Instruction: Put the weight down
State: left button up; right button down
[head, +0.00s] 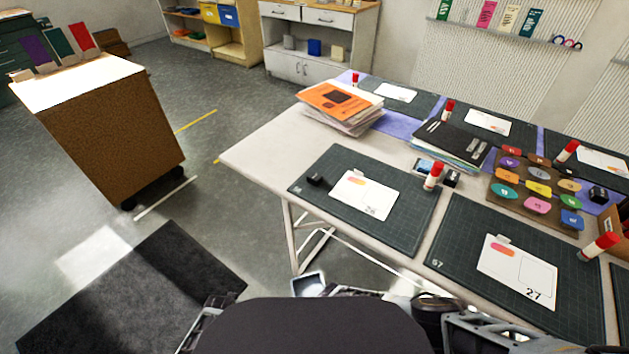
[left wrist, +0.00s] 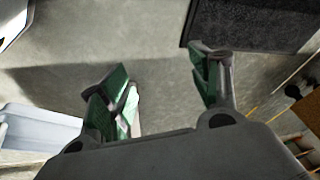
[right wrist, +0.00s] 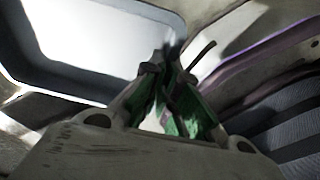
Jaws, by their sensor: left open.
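A small black block (head: 316,180), which looks like the weight, rests on the near-left cutting mat (head: 402,220) beside the upper left of a white card (head: 362,195). Similar dark blocks stand by the glue stick (head: 433,176) and at the right (head: 597,194); I cannot tell whether these are weights too. My left gripper (left wrist: 160,85) is open and empty, over the floor. My right gripper (right wrist: 168,75) has its fingers close together at the tips; no weight shows in it. Neither gripper is near the mats.
The table (head: 262,150) also holds an orange-topped paper stack (head: 340,102), a dark folder stack (head: 450,142), a tray of coloured discs (head: 520,205), and several glue sticks. A brown cabinet (head: 115,135) stands at left. The floor between is clear, with a dark mat (head: 130,300).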

pick_arm(q)
jog(key=w+a+r+t+y, duration=0.1)
jog(key=w+a+r, duration=0.3)
jog(key=w+r, duration=0.7)
jog(key=w+a+r+t, duration=0.1)
jog(key=w+a+r, duration=0.3)
jog(key=w+r, duration=0.7)
jog(key=w+a+r+t, duration=0.1)
jog(key=w+a+r, duration=0.1)
jog(key=w+r, duration=0.8)
jog(key=w+a+r, duration=0.1)
jog(key=w+r, duration=0.6)
jog(key=r, duration=0.6)
jog(key=d+r+m+h, duration=0.15)
jog(key=d+r, duration=0.35)
jog(key=d, duration=0.5)
jog(key=d+r+h, duration=0.2)
jog(key=d+r, duration=0.4)
jog(key=d, duration=0.4)
jog(key=s+d+m+g, duration=0.1)
jog(key=s+d+g, duration=0.1)
jog(key=s+d, duration=0.5)
jog(key=s+d+r+m+g, duration=0.1)
jog(key=s+d, duration=0.6)
jog(key=d, duration=0.7)
jog(key=shift+s+d+r+m+g+y, duration=0.25)
jog(key=shift+s+m+g+y, duration=0.3)
jog(key=shift+g, duration=0.65)
